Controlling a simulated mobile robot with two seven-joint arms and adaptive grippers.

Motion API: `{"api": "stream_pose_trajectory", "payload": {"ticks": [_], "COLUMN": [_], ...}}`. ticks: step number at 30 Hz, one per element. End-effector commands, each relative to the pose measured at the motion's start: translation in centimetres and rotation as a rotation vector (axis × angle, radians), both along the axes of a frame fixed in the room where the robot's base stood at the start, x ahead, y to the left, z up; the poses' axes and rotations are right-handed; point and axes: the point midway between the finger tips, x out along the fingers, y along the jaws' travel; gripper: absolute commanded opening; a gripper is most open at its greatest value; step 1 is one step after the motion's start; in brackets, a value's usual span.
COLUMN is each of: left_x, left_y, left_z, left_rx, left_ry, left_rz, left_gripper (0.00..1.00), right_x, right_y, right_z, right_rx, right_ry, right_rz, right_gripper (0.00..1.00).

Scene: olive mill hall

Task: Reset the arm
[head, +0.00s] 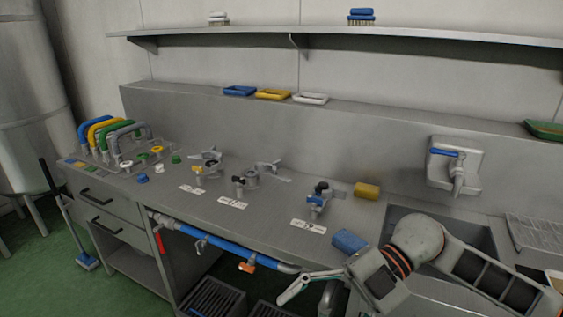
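My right arm comes in from the right, over the sink end of the steel bench (232,215). Its gripper (294,290) reaches left past the bench's front edge, with its pale fingers seen from the side. The gap between the fingertips cannot be made out, and I see no object held there. My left gripper is not in view.
A blue sponge (349,241) lies close to my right gripper, and a yellow sponge (367,190) lies farther back. Valves (250,178) and labels are on the bench. A wall tap (457,170) hangs above the sink. A blue pipe (222,243) runs below the front edge.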

Motion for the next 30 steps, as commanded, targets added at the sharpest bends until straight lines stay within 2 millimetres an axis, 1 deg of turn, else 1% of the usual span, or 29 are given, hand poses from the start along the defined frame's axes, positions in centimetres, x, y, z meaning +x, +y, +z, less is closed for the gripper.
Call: {"api": "stream_pose_trajectory", "payload": {"ticks": [1, 3, 6, 8, 10, 12, 14, 15, 17, 18, 20, 21, 22, 23, 24, 26, 27, 29, 30], "left_x": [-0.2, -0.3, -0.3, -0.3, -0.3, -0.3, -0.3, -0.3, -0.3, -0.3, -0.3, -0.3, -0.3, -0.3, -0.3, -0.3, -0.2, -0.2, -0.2], "left_y": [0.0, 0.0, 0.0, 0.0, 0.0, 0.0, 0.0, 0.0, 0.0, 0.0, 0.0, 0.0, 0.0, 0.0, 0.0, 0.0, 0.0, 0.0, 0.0], "left_z": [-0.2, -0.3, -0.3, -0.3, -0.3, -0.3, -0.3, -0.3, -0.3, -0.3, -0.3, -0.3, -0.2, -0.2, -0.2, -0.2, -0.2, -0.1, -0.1], "left_rx": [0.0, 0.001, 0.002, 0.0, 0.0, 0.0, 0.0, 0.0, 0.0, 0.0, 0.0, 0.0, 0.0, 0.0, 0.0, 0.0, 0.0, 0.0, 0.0], "left_ry": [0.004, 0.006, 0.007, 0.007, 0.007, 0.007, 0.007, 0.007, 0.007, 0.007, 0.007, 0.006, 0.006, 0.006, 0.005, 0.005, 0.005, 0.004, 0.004], "left_rz": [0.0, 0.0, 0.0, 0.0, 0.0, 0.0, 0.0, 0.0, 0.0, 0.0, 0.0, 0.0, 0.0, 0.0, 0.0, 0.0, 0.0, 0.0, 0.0], "left_gripper": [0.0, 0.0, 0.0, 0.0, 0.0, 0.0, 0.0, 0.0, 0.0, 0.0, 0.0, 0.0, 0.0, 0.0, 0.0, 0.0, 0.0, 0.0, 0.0], "right_x": [-0.6, -0.6, 0.4, 1.5, 3.2, 5.2, 7.0, 8.1, 9.7, 10.6, 11.5, 11.8, 11.8, 11.7, 11.4, 10.4, 9.5, 7.8, 6.5], "right_y": [2.0, 4.0, 5.9, 6.3, 6.3, 5.6, 4.5, 3.6, 1.9, 0.7, -1.3, -2.8, -3.9, -4.9, -6.2, -8.0, -9.1, -10.7, -11.6], "right_z": [0.6, 2.1, 4.0, 5.0, 5.5, 5.3, 4.5, 3.6, 1.6, 0.0, -3.1, -5.4, -7.3, -9.1, -11.5, -15.2, -17.5, -20.9, -23.0], "right_rx": [0.123, 0.284, 0.492, 0.6, 0.705, 0.786, 0.834, 0.855, 0.867, 0.862, 0.836, 0.804, 0.777, 0.745, 0.701, 0.623, 0.566, 0.48, 0.421], "right_ry": [0.019, 0.032, 0.055, 0.073, 0.096, 0.122, 0.148, 0.165, 0.196, 0.217, 0.255, 0.281, 0.3, 0.32, 0.345, 0.386, 0.412, 0.453, 0.48], "right_rz": [-0.019, -0.073, -0.192, -0.288, -0.419, -0.566, -0.705, -0.801, -0.951, -1.053, -1.205, -1.305, -1.377, -1.441, -1.523, -1.632, -1.697, -1.782, -1.83], "right_gripper": [0.82, 0.82, 0.82, 0.82, 0.82, 0.82, 0.82, 0.82, 0.82, 0.82, 0.82, 0.82, 0.82, 0.82, 0.82, 0.82, 0.82, 0.82, 0.82]}}
